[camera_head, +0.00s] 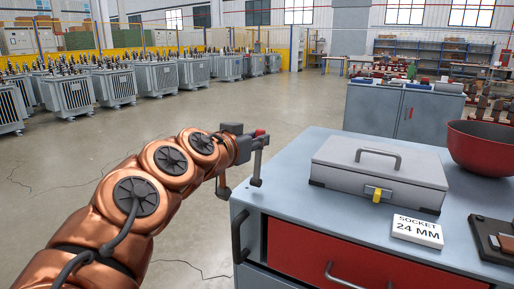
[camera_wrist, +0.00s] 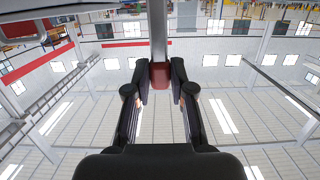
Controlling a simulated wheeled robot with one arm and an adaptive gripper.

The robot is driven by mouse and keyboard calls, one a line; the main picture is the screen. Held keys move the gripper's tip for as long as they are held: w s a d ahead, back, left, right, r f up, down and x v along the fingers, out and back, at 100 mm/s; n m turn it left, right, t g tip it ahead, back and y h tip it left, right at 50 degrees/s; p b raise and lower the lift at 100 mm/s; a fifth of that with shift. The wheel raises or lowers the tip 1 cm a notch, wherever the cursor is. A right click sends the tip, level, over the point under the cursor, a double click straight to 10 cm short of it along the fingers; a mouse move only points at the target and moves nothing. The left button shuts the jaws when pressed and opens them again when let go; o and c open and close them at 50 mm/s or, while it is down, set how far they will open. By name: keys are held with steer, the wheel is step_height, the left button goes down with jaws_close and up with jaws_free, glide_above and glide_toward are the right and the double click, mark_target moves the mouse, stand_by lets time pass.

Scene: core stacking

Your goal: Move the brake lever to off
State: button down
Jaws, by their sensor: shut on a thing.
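A red grip on a grey bar, which looks like the brake lever (camera_wrist: 159,76), sits between my fingertips in the wrist view. The bar runs from it to the top of that picture. My gripper (camera_wrist: 161,83) is shut on the red part, one dark finger on each side. In the head view my copper arm reaches to the left edge of the workbench, and a small red part (camera_head: 259,132) shows at its end. The lever's base and any on or off marking cannot be made out.
The blue-grey workbench (camera_head: 285,205) with a red drawer (camera_head: 330,262) stands at right. On it are a grey case (camera_head: 375,180), a "SOCKET 24 MM" sign (camera_head: 417,230) and a red bowl (camera_head: 485,148). Another cabinet (camera_head: 400,112) stands behind. Open floor lies at left, before several transformers (camera_head: 115,85).

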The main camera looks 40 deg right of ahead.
steer(key=shift+f, duration=0.1)
stand_by(0.3)
steer(key=c, duration=1)
jaws_free()
step_height(320, 180, up, 10)
stand_by(0.8)
